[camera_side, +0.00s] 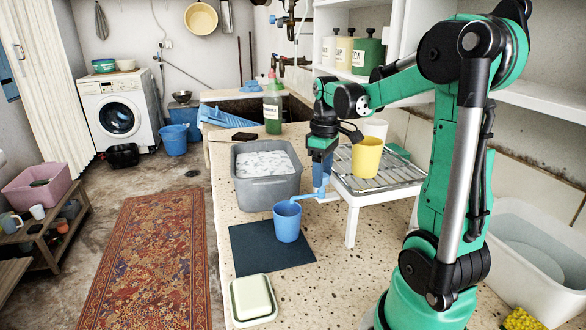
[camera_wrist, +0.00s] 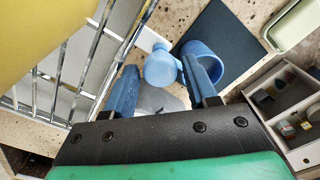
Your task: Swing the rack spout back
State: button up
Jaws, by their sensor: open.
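The blue rack spout (camera_side: 308,198) sticks out to the left from the edge of the wire dish rack (camera_side: 386,180). Its outer end is at the rim of a blue cup (camera_side: 287,222), which stands upright on a dark mat (camera_side: 248,262). My gripper (camera_side: 321,190) points down at the rack's left edge, by the spout. In the wrist view my gripper (camera_wrist: 160,68) is open, with the spout's round blue knob (camera_wrist: 159,66) between its blue fingers. I cannot tell whether a finger touches it. The blue cup (camera_wrist: 205,62) is partly hidden behind the right finger.
A yellow cup (camera_side: 367,158) and a white cup (camera_side: 375,128) stand on the rack, close to my wrist. A grey tub with suds (camera_side: 240,188) is left of my gripper. A pale green dish (camera_side: 252,299) lies at the front. A green bottle (camera_side: 272,108) stands behind.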

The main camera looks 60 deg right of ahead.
grip_shut()
jog(key=shift+m, duration=0.3)
jog(key=m, duration=0.3)
jog(key=shift+m, duration=0.3)
jog(key=m, duration=0.4)
jog(key=shift+m, duration=0.3)
jog(key=m, duration=0.8)
jog(key=shift+m, duration=0.6)
